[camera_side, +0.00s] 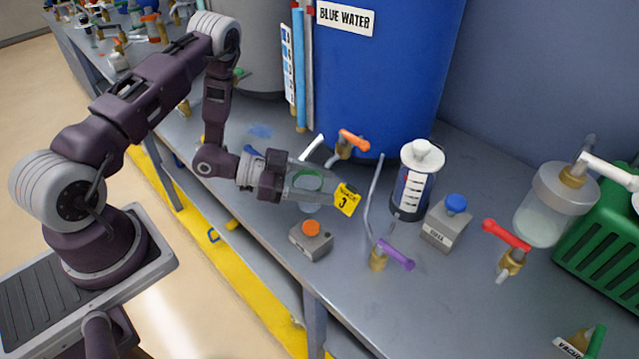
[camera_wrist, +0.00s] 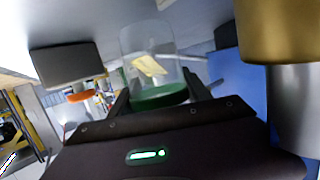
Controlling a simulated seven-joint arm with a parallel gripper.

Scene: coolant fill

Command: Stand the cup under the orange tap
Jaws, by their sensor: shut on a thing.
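My gripper (camera_side: 308,187) is shut around a clear cup (camera_side: 311,207) with a green band. The cup also shows in the wrist view (camera_wrist: 147,45), between the two dark fingers (camera_wrist: 160,98), its green part nearest my gripper. The orange tap (camera_side: 352,140) is at the foot of the blue barrel (camera_side: 385,75), behind and to the right of the cup in the side view. A brass fitting (camera_wrist: 278,32) is close at the upper right in the wrist view. I cannot tell the cup's height above the bench or whether it is empty.
A grey canister with an orange cap (camera_side: 311,240) stands in front. A purple-handled tap (camera_side: 390,254), a blue-filled container (camera_side: 412,185) and a blue-capped canister (camera_side: 446,222) stand to the right.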

